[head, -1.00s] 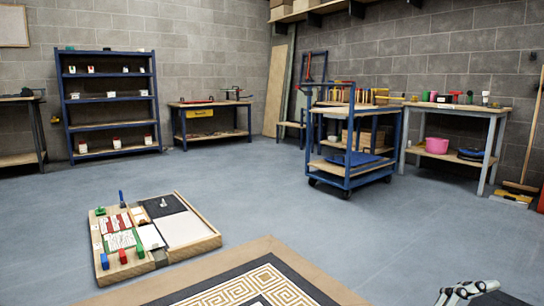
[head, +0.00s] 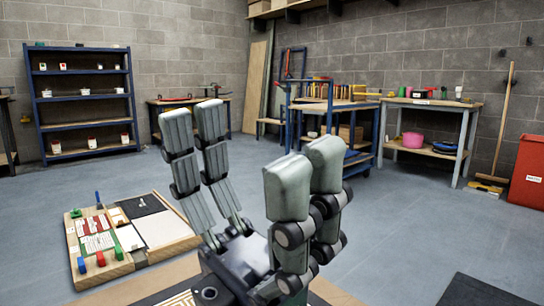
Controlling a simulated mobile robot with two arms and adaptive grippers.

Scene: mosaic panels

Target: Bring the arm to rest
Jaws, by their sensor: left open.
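My left gripper (head: 248,140) stands large in the middle of the head view, fingers pointing up. Its grey fingers are spread wide apart, with nothing between them. Its dark palm is low in the picture, in front of the mosaic panel (head: 180,299). Only a small part of that panel shows at the bottom edge, with a tan border and key pattern; the gripper hides much of the rest. My right gripper is not in view.
A wooden tray (head: 180,249) with coloured blocks and cards lies on the floor at left. A blue cart (head: 325,107), benches and a blue shelf (head: 88,125) stand farther back. A red cabinet (head: 530,172) is at right. The grey floor at right is mostly clear.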

